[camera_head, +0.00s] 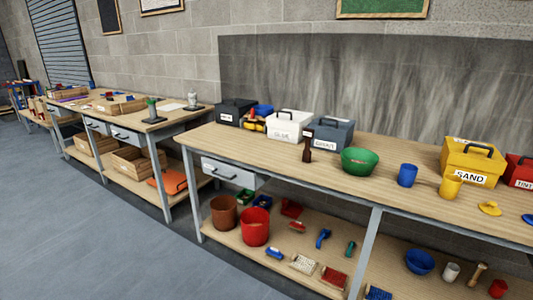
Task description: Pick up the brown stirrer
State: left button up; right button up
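I cannot pick out a brown stirrer for certain. A light-brown stick-like piece (478,272) leans on the lower shelf of the right-hand bench, between a white cup and a red cup; it is too small to name surely. A dark brown bottle-shaped thing (307,150) stands upright on the bench top in front of the grey box. Neither of my grippers is in view.
The long wooden bench (262,148) carries a green bowl (361,162), a blue cup (407,175), a yellow cup (450,187) and labelled boxes, including a yellow SAND box (470,163). Its lower shelf holds buckets and brushes. The grey floor (75,220) is clear at left.

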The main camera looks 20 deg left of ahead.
aim_at(308, 133)
jog(key=u, duration=0.35)
jog(key=k, duration=0.85)
jog(key=z, duration=0.5)
jog(key=i, duration=0.7)
jog(key=z, duration=1)
jog(key=i, duration=1.7)
jog(key=u, duration=1.15)
jog(key=i, duration=0.5)
jog(key=u, duration=0.6)
